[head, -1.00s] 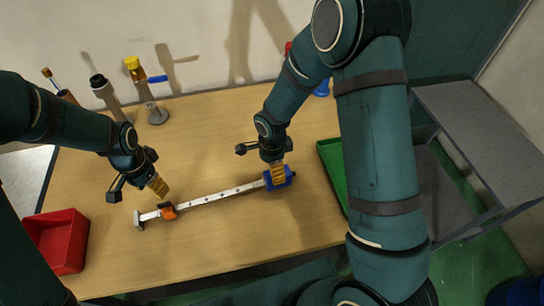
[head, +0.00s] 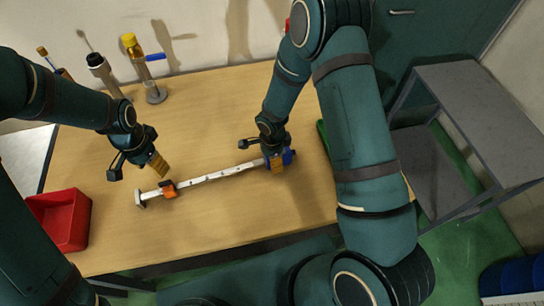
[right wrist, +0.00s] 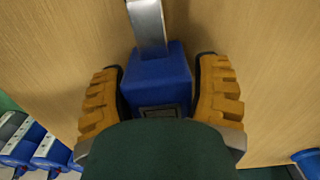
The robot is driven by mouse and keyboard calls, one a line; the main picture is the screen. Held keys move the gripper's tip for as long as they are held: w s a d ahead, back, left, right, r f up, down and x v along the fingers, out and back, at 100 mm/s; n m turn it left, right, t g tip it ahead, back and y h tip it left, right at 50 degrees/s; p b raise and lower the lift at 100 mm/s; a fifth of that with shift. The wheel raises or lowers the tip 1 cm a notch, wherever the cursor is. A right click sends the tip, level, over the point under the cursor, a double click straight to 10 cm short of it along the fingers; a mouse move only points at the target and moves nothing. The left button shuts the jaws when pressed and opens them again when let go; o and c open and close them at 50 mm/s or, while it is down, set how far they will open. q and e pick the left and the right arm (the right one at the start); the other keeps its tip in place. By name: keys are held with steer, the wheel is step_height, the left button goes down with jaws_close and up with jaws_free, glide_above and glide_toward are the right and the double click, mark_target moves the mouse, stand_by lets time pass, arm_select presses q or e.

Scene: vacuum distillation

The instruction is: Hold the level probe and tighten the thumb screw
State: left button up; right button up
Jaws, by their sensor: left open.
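The level probe is a thin whitish bar (head: 222,174) with dark marks, lying on the table. A blue block (head: 289,157) is at its right end, and an orange piece (head: 168,190) sits near its left end. I cannot make out a separate thumb screw. My right gripper (head: 277,165) is over the blue end.
A red bin (head: 68,222) stands at the table's left edge. At the back left are a grey-and-black tool (head: 103,72) and a yellow-topped stand with a blue handle (head: 140,60). A grey shelf unit (head: 485,90) is at right. The table's front middle is clear.

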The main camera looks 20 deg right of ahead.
steer(key=c, duration=0.7)
steer(key=o, duration=0.4)
steer(key=c, duration=0.4)
arm_select(q)
steer(key=shift+c, duration=0.6)
arm_select(e)
steer(key=shift+c, duration=0.2)
